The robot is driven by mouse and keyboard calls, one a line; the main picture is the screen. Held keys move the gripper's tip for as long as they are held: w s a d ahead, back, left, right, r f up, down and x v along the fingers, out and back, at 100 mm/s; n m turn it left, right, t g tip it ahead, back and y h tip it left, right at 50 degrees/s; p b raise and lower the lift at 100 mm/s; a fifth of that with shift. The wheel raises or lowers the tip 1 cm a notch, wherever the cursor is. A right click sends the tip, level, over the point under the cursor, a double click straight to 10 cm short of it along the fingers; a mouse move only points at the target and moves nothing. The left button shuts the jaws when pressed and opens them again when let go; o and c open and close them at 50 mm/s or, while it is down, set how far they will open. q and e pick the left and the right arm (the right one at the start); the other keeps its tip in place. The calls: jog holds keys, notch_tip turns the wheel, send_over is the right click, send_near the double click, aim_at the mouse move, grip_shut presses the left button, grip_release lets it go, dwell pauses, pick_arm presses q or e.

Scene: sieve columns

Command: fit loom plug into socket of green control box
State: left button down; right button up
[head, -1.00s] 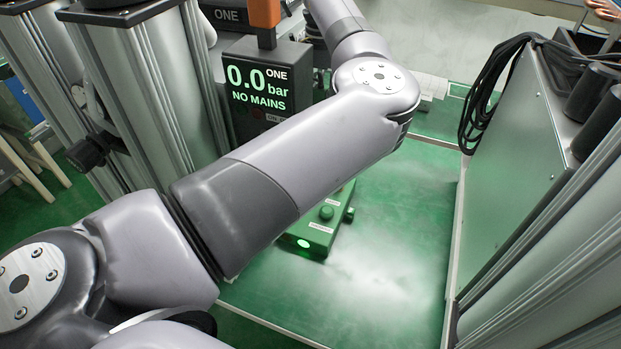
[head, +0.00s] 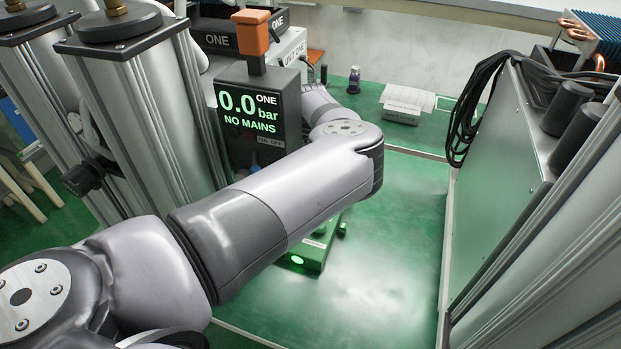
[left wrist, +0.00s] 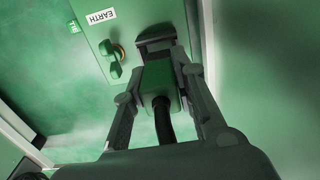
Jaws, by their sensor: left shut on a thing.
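The green control box (head: 312,257) lies on the green bench in the head view, mostly hidden behind my left arm, with a lit green lamp at its near end. In the left wrist view, the green box face (left wrist: 97,38) carries an EARTH label and a small terminal. A dark socket-like fitting (left wrist: 155,39) sits at its edge. My left gripper (left wrist: 160,78) is shut on the green loom plug (left wrist: 159,84), whose black cable runs back toward the wrist. The plug's front points at the fitting; whether they touch, I cannot tell. In the head view the left gripper is hidden. My right gripper is not in view.
A pressure display (head: 259,113) reading 0.0 bar, NO MAINS, stands close to my left arm. Metal columns (head: 140,110) stand at left. A tall metal cabinet (head: 500,180) with black cables bounds the right. The bench between arm and cabinet is clear.

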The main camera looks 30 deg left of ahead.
pick_arm(q)
notch_tip(320, 180, down, 3)
jog(key=shift+r, duration=0.15)
jog(key=c, duration=1.3)
grip_release()
notch_tip(320, 180, up, 11)
jog(key=shift+f+b, duration=0.15)
jog(key=shift+b, duration=0.6)
jog(key=shift+r, duration=0.65)
jog(key=shift+r, duration=0.1)
